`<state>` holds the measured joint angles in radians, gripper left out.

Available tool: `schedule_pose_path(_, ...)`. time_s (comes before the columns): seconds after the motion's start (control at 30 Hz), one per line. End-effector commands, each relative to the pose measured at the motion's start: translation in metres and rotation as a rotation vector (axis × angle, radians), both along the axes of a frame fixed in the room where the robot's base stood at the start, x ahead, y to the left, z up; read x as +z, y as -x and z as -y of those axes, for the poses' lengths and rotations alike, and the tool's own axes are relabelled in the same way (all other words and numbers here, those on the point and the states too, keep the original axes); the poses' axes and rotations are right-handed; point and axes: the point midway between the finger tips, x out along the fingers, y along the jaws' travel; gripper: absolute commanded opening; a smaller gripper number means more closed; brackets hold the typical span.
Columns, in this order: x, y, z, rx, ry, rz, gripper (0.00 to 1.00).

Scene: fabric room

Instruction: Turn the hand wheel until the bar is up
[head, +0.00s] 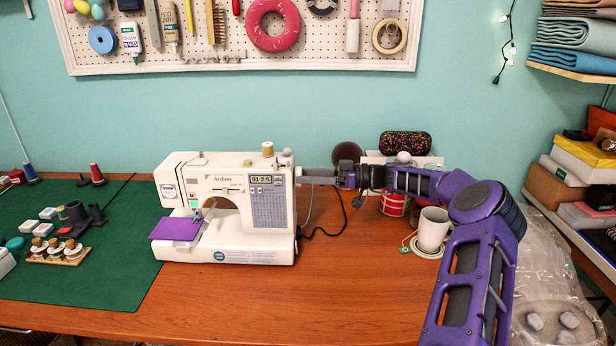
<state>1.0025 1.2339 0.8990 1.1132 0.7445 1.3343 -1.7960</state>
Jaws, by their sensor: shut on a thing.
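The white sewing machine (232,205) stands on the wooden table, its needle end to the left. The bar, at the needle area (197,213) above the purple fabric (177,228), is too small for me to tell its height. My gripper (308,176) reaches in from the right and meets the machine's right end, where the hand wheel sits. The fingers are shut on the hand wheel, which they mostly hide.
A white mug (432,229) on a saucer and a red-and-white tin (394,204) stand near my arm. A green mat (110,268) with spools and small items lies left. The table front is clear.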

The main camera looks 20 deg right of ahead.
Motion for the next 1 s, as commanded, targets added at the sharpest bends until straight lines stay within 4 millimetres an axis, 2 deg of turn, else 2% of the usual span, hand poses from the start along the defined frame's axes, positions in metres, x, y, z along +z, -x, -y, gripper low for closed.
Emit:
schedule_pose_path(0.37, 0.001, 0.0, 0.0, -0.001, 0.0, 0.005, 0.11)
schedule_pose_path(0.4, 0.001, 0.0, 0.0, -0.001, 0.0, 0.005, 0.7)
schedule_pose_path(0.53, 0.001, 0.0, 0.0, -0.001, 0.001, 0.004, 0.93)
schedule_pose_path(0.57, 0.001, 0.0, 0.0, -0.001, 0.001, 0.004, 0.96)
schedule_pose_path(0.87, 0.0, 0.0, 0.001, -0.001, 0.0, 0.003, 0.96)
schedule_pose_path(1.0, 0.0, 0.005, 0.014, -0.004, 0.001, 0.003, 0.96)
